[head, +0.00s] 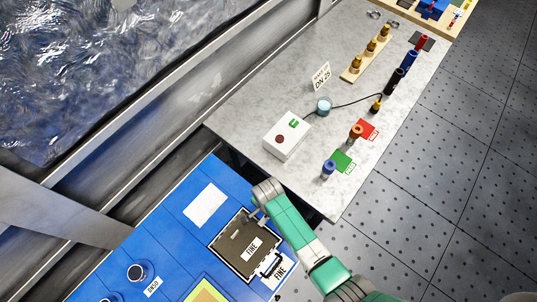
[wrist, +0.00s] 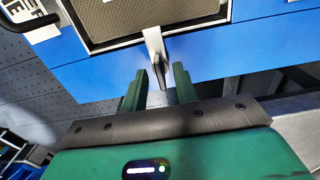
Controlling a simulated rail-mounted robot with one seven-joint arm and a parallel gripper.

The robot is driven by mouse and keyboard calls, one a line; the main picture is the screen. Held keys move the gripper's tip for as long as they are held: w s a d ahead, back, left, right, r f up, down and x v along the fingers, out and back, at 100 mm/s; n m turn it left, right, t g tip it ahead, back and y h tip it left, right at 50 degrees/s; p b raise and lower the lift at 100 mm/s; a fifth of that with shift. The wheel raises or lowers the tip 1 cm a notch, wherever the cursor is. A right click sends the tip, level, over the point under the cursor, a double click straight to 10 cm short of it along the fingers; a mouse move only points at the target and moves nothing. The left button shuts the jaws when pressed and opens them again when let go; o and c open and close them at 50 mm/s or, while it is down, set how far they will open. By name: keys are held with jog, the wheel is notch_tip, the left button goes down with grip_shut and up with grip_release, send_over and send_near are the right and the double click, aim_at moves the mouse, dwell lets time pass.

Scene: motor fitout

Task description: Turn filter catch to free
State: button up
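The filter (head: 232,238) is a dark grey textured panel in a light frame, labelled FINE, set in a blue unit. In the wrist view the panel (wrist: 150,14) is at the top. The filter catch (wrist: 154,42) is a small light grey lever with a dark end, at the panel's near edge. My gripper (wrist: 160,84) has two green fingers, parted, one on each side of the catch's dark end. Gaps show between the fingers and the catch, though the exact depth is unclear. In the head view my wrist hides most of the catch.
The blue unit (head: 172,222) also carries a white plate (head: 205,205), a second FINE label with a black handle (head: 270,265) and a round dark knob (head: 137,272). A grey bench (head: 240,120) beyond holds a white box (head: 287,136) and several coloured fittings. Open floor lies to the right.

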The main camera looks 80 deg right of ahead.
grip_shut()
dwell(0.3)
jog(key=n+p, duration=0.1)
jog(key=n, duration=0.2)
jog(key=shift+r, duration=0.1)
jog(key=n+p, duration=0.1)
jog(key=n, duration=0.2)
jog(key=shift+n, duration=0.4)
jog(key=n+p, duration=0.1)
jog(key=n, duration=1)
dwell(0.3)
